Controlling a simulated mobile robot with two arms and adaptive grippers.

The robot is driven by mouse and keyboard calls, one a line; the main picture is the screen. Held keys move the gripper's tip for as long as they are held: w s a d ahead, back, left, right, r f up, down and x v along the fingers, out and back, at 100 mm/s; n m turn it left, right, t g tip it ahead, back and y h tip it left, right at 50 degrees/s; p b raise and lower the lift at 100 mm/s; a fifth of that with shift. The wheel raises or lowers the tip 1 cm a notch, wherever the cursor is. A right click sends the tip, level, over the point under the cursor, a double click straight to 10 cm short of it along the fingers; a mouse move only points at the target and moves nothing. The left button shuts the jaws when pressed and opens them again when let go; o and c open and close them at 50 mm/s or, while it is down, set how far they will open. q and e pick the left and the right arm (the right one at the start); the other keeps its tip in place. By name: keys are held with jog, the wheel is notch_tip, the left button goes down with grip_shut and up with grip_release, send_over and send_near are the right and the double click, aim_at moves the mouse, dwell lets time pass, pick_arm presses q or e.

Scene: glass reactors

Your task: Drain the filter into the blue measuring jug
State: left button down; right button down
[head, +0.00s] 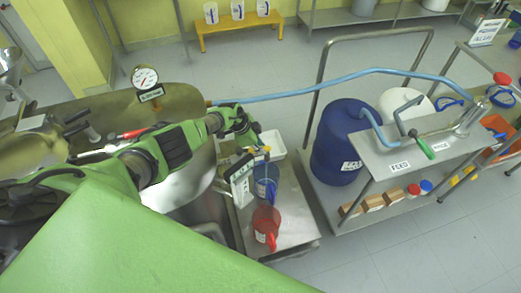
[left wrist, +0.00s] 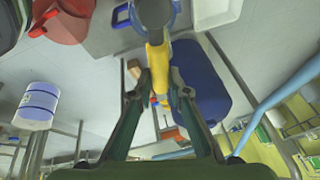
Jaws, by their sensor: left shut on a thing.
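My left gripper (head: 257,142) reaches in from the left, over the low steel table. In the left wrist view, its fingers (left wrist: 158,76) are shut on a yellow handle (left wrist: 157,58), which joins a grey-blue pipe-like part (left wrist: 154,12). The handle's yellow end (head: 267,149) shows in the head view just above the blue measuring jug (head: 265,188). The jug stands on the table; its contents cannot be made out. The steel filter vessel (head: 180,103) with a pressure gauge (head: 145,77) is at left, partly hidden by my arm. My right gripper is out of view.
A red jug (head: 266,222) stands in front of the blue one. A white tray (head: 272,141) lies behind, and a label stand (head: 240,181) is at left. A blue drum (head: 341,140) and a steel bench (head: 405,160) are at right. Floor is clear at front right.

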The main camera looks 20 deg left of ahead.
pick_arm(q)
jog(key=shift+w+a+r+n, duration=0.1)
jog(key=shift+w+a+n, duration=0.2)
jog(key=shift+n, duration=0.2)
jog(key=shift+w+p, duration=0.15)
jog(key=shift+p, duration=0.15)
jog(key=shift+w+a+n+y, duration=0.1)
jog(key=shift+w+n+y, duration=0.05)
jog(key=shift+n+y, duration=0.15)
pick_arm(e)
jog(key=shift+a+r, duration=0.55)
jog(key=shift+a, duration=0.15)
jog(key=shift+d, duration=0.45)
pick_arm(q)
jog(key=c, duration=1.9)
grip_release()
